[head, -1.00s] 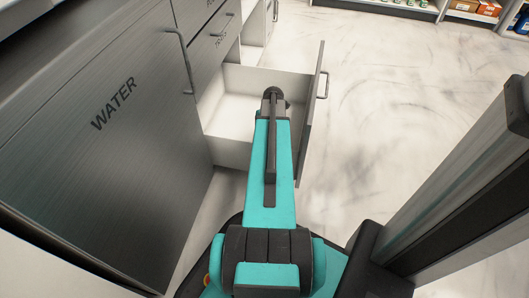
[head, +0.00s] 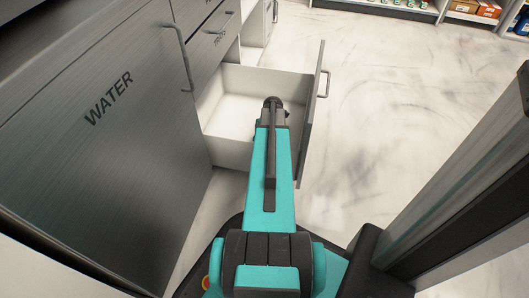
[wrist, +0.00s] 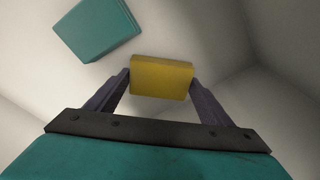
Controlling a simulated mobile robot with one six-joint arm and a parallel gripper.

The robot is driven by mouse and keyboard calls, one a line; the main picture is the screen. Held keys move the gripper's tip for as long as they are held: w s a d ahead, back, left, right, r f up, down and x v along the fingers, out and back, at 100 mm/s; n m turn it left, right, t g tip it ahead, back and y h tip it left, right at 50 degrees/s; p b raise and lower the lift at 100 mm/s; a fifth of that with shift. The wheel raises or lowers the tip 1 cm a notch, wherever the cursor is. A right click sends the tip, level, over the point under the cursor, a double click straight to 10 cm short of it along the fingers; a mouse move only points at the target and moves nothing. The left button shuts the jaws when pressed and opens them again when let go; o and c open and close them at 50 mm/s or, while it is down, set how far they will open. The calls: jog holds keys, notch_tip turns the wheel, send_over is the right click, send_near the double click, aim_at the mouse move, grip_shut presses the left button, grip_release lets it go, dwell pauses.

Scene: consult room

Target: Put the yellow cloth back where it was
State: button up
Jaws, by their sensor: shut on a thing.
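The yellow cloth (wrist: 160,78) shows in the wrist view as a neat folded block. My gripper (wrist: 161,82) is shut on it, one finger at each side. Pale walls and corners of an open drawer lie beyond the cloth. In the head view the white drawer (head: 240,108) is pulled out of the grey cabinet, and my arm reaches over it. The arm hides my fingers and the cloth there. I cannot tell how far the cloth is from the drawer floor.
A teal flat-sided thing (wrist: 97,29) is at the upper left of the wrist view, apart from the yellow cloth. The cabinet door marked WATER (head: 110,130) is shut at left. The drawer front (head: 311,120) stands right of my arm, with open floor (head: 400,110) beyond.

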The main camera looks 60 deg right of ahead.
jog(key=shift+f, duration=0.1)
jog(key=o, duration=1)
jog(key=r+p, duration=0.1)
jog(key=r, duration=0.3)
jog(key=d+r+p, duration=0.1)
jog(key=r+p, duration=0.1)
jog(key=r, duration=0.2)
jog(key=s+r+p, duration=0.1)
jog(key=r+p, duration=0.1)
jog(key=r, duration=0.2)
jog(key=shift+d+r, duration=0.1)
jog(key=shift+d, duration=0.15)
jog(key=shift+p, duration=0.3)
